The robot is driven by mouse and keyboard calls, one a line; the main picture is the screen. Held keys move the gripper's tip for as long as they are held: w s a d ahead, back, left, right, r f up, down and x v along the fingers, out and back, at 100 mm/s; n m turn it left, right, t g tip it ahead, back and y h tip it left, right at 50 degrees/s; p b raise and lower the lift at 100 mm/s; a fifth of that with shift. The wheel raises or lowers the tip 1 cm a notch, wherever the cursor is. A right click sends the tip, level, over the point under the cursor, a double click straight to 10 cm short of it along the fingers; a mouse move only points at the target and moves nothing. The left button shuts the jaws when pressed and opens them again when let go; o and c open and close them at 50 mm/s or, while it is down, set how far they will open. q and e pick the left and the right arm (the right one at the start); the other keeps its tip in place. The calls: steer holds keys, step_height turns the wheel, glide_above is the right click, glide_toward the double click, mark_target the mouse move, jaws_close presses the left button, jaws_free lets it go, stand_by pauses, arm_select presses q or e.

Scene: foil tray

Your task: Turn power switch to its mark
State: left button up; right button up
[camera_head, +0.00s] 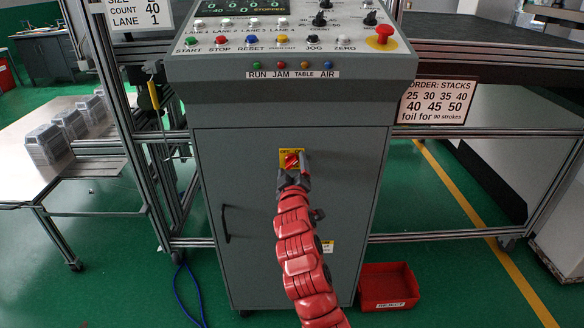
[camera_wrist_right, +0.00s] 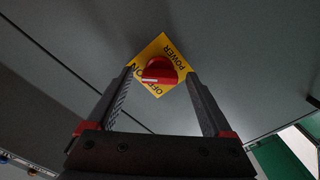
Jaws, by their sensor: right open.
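The power switch is a red rotary knob (camera_head: 291,161) on a yellow plate (camera_head: 285,153) on the front of the grey cabinet. In the right wrist view the knob (camera_wrist_right: 159,69) carries a white pointer line aimed left, close to the OFF and ON lettering on the plate (camera_wrist_right: 174,51). My right gripper (camera_wrist_right: 160,76) is open. Its fingertips lie on either side of the knob in that view; I cannot tell how far short of it they are. In the head view this gripper (camera_head: 293,177) is just below the knob and hides part of the plate. My left gripper is not in view.
The control panel (camera_head: 290,42) above has several buttons, knobs and a red emergency stop (camera_head: 381,36). A black door handle (camera_head: 225,224) is on the cabinet's left. A red bin (camera_head: 388,286) stands on the floor at right. Metal frames flank the cabinet.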

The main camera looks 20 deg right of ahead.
steer(key=p+v, duration=0.4)
steer(key=v, duration=1.3)
steer(key=shift+s, duration=0.2)
steer(key=shift+r, duration=0.1)
